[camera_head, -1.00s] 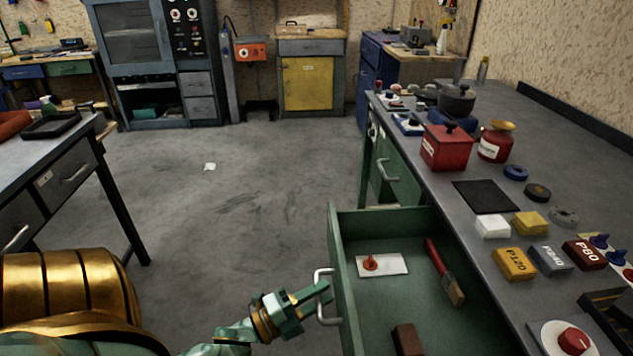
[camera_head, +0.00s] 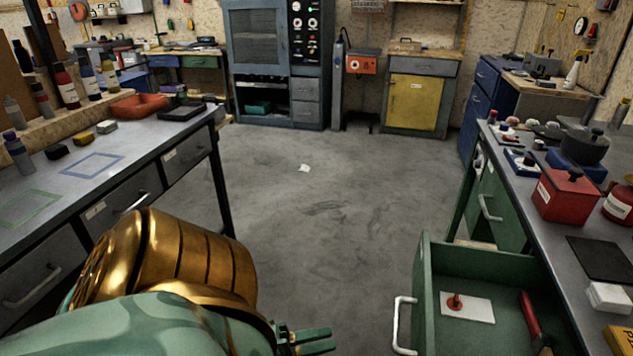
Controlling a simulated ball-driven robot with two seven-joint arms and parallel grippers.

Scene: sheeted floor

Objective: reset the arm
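My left arm comes in at the bottom left, with a gold shoulder part and a pale green link. My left gripper (camera_head: 320,341) is at the bottom edge, partly hidden behind my arm. Its two green fingers point right with a narrow gap and nothing between them, so it looks open. It is left of the green drawer (camera_head: 424,275) and apart from its pale handle (camera_head: 403,326). The drawer stands pulled out, holding a white card with an orange-red knob (camera_head: 467,306) and a red-handled brush (camera_head: 530,316). My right gripper is not in view.
A grey workbench (camera_head: 150,160) with bottles stands at the left. The right-hand counter (camera_head: 560,225) carries a red box (camera_head: 571,196) and a dark pot (camera_head: 584,147). Open concrete floor (camera_head: 310,220) lies between them, with a small white scrap (camera_head: 304,168).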

